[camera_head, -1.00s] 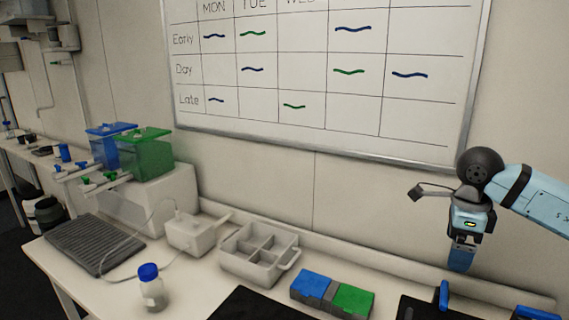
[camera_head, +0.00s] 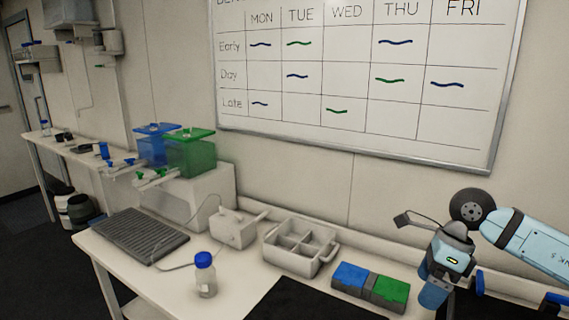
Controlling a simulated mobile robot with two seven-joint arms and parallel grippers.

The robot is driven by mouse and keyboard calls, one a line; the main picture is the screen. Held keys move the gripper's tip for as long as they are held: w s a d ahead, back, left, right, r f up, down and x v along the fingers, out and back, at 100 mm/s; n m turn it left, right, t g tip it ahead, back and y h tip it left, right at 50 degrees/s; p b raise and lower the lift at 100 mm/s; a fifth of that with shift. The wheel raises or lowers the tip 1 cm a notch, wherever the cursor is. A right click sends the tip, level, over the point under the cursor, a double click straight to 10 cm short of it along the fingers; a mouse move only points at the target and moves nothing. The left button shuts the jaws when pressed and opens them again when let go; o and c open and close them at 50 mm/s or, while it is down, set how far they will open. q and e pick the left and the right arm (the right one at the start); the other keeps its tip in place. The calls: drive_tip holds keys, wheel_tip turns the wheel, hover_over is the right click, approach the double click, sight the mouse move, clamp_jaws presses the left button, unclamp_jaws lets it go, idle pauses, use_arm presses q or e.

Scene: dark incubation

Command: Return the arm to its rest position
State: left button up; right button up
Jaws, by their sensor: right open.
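My right arm comes in from the right edge in the head view, light blue with a dark round joint. My right gripper (camera_head: 434,293) points down at the lower right, its blue fingers just right of the green box lid. It is open, and I see nothing held in it. My left gripper is not in view.
A white bench holds a blue-capped bottle (camera_head: 205,275), a white divided caddy (camera_head: 300,247), blue and green boxes (camera_head: 370,287), a grey ridged mat (camera_head: 140,236) and blue and green tanks (camera_head: 190,152). A dark mat (camera_head: 305,302) lies at the front. A whiteboard (camera_head: 365,80) hangs behind.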

drive_tip(key=s+a+m+y+p, duration=0.2)
drive_tip(key=s+a+m+y, duration=0.2)
drive_tip(key=a+y, duration=0.4)
drive_tip(key=s+a+m+y+p, duration=0.25)
drive_tip(key=a+y, duration=0.45)
drive_tip(key=a, duration=0.4)
drive_tip(key=s+d+f+m+t+h+p, duration=0.1)
drive_tip(key=s+d+f+m+t+h, duration=0.15)
drive_tip(key=f+m+t+h, duration=0.9)
drive_tip(key=s+d+f+m+t+y+p, duration=0.15)
drive_tip(key=d+m+t, duration=0.35)
drive_tip(key=m, duration=1.4)
drive_tip(key=s+d+f+m+g+h+p, duration=0.2)
drive_tip(key=s+f+m, duration=0.6)
drive_tip(key=s+f, duration=0.4)
drive_tip(key=d+g+h, duration=0.1)
drive_tip(key=g+h, duration=0.1)
drive_tip(key=h, duration=0.1)
drive_tip(key=shift+d+h, duration=0.15)
drive_tip(key=shift+h, duration=0.25)
drive_tip(key=shift+s+d+f+g, duration=0.1)
drive_tip(key=shift+s+f+g, duration=0.1)
drive_tip(key=shift+g, duration=0.15)
drive_tip(key=shift+c, duration=0.2)
